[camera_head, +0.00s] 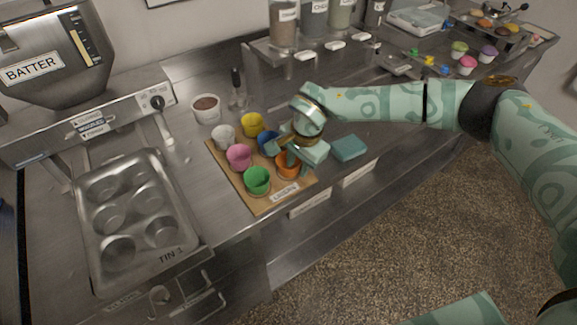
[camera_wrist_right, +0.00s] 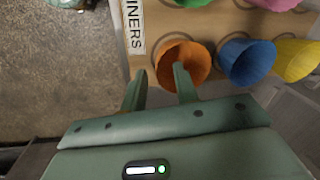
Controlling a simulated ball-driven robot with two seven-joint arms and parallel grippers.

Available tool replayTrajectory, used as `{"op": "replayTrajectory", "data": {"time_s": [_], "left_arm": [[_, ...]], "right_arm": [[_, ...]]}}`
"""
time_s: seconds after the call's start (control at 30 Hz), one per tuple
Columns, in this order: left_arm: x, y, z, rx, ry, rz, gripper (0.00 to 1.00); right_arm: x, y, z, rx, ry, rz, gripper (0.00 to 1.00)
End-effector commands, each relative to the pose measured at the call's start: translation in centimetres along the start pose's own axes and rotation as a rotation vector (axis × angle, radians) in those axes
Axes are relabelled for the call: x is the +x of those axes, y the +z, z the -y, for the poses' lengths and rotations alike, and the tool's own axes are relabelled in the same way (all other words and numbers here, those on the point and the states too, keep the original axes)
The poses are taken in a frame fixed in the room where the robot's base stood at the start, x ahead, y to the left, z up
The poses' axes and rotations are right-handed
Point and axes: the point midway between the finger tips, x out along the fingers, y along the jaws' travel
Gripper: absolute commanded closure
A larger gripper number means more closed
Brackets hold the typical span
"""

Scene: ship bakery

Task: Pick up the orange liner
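The orange liner (camera_head: 287,166) is a small cup at the right edge of a wooden board (camera_head: 268,204) labelled LINERS. My right gripper (camera_head: 285,154) is over it and partly hides it in the head view. In the right wrist view my right gripper (camera_wrist_right: 160,70) is open, its fingers apart. One fingertip overlaps the orange liner (camera_wrist_right: 186,54) at its opening; the other is outside, toward the label. I cannot tell whether either finger touches it. My left gripper is not in view.
Blue (camera_head: 267,140), green (camera_head: 257,181), pink (camera_head: 239,157), yellow (camera_head: 252,124) and white (camera_head: 223,137) liners share the board. A muffin tin (camera_head: 184,240) lies left, a teal block (camera_head: 349,148) right. A brown-filled cup (camera_head: 206,109) stands behind. The counter's front edge is close.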

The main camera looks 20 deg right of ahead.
Motion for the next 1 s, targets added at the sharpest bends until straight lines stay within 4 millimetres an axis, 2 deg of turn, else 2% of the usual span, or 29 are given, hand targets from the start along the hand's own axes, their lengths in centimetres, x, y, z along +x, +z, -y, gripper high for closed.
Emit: {"op": "replayTrajectory", "data": {"time_s": [0.03,0.1,0.37,0.47,0.5,0.87,1.0], "left_arm": [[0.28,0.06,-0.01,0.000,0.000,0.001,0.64],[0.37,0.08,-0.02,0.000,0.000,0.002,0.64],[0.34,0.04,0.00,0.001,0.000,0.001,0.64],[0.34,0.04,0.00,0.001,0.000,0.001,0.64],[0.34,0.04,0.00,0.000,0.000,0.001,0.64],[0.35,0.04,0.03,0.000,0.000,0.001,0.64],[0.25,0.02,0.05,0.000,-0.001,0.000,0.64]], "right_arm": [[0.95,0.03,-0.04,0.001,0.002,0.001,0.70],[1.63,-0.01,-0.01,0.001,0.001,0.001,0.70],[1.85,0.00,0.04,0.000,-0.001,0.000,0.70],[1.84,0.00,0.04,0.000,-0.001,0.000,0.95],[1.84,0.00,0.04,0.000,-0.001,0.001,1.00],[1.82,-0.02,0.02,0.001,-0.001,0.000,1.00],[1.25,-0.05,0.13,0.001,-0.002,0.000,1.00]]}}
